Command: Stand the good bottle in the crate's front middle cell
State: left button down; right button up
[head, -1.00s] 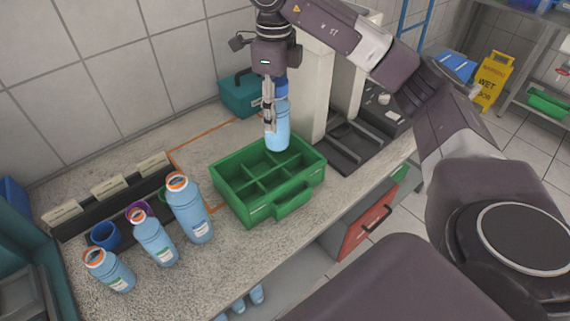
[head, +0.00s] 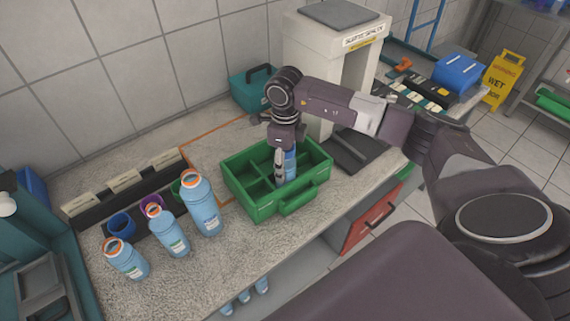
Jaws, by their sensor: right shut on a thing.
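The green crate (head: 264,209) stands on the counter, its handle facing the front edge. My right gripper (head: 281,168) points down into the crate and is shut on a light blue bottle (head: 291,164). The bottle is upright and its lower part is inside the crate, at what looks like the front middle cell. The gripper and the crate walls hide part of it, and I cannot tell whether it touches the cell floor. My left gripper is not in view.
Three blue bottles with orange rims (head: 202,207) (head: 169,232) (head: 127,260) stand left of the crate. Behind them is a dark rack with labels (head: 124,181) and coloured cups (head: 121,224). A teal toolbox (head: 250,92) and a white machine (head: 310,60) stand behind the crate.

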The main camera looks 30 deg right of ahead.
jog(key=shift+f, duration=0.5)
jog(key=o, duration=1.2)
jog(key=shift+f, duration=0.15)
jog(key=shift+c, duration=0.2)
jog(key=shift+r, duration=0.25)
notch_tip(320, 180, up, 10)
jog(key=b, duration=0.3)
jog(key=shift+r, duration=0.95)
